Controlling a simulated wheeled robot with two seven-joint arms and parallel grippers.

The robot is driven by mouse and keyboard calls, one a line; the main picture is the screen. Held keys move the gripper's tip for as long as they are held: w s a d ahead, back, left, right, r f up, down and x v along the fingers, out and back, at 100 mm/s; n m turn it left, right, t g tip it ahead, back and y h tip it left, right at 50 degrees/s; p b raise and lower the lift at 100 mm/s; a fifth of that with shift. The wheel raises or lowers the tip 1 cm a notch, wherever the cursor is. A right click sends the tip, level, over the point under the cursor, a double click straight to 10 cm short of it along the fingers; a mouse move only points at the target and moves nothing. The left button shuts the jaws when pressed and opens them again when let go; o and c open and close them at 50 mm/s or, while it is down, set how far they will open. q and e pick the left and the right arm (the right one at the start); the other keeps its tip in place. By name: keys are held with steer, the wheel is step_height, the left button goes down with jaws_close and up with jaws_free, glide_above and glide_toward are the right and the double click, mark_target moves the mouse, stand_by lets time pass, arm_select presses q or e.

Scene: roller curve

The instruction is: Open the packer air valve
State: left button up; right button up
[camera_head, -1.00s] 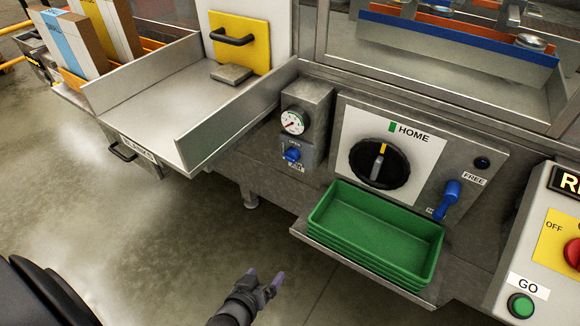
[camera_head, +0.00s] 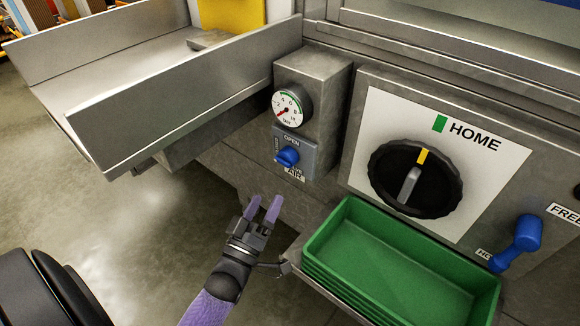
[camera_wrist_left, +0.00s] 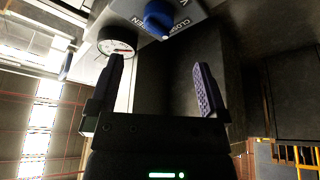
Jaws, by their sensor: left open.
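The packer air valve is a small blue knob (camera_head: 287,156) on a grey-blue plate with an OPEN label above it and an AIR label below. It sits under a round pressure gauge (camera_head: 289,107), whose red needle points to the lower left. My left gripper (camera_head: 264,208) is open and empty, below and slightly left of the knob, apart from it. In the left wrist view the knob (camera_wrist_left: 159,18) shows at the top, beyond the two spread fingers, with OPEN and CLOSED lettering beside it. My right gripper is not in view.
A green tray (camera_head: 322,238) sits on a ledge just right of my left gripper. A black dial (camera_head: 385,178) on a HOME panel and a blue lever (camera_head: 526,232) are farther right. A metal chute (camera_head: 130,118) juts out at the left, above open floor.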

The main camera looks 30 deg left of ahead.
mark_target(283, 166)
arm_select(q)
steer(key=b+x, duration=0.2)
steer(key=x, duration=0.6)
steer(key=shift+w+r, duration=0.15)
steer(key=shift+w, duration=0.1)
steer(key=shift+w+a+r, duration=0.1)
steer(key=shift+w+r, duration=0.1)
steer(key=shift+w, duration=0.2)
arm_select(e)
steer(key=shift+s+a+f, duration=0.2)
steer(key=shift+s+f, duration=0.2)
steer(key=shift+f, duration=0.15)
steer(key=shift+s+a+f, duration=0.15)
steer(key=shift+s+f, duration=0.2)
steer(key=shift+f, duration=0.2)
arm_select(q)
steer(key=c, duration=1.3)
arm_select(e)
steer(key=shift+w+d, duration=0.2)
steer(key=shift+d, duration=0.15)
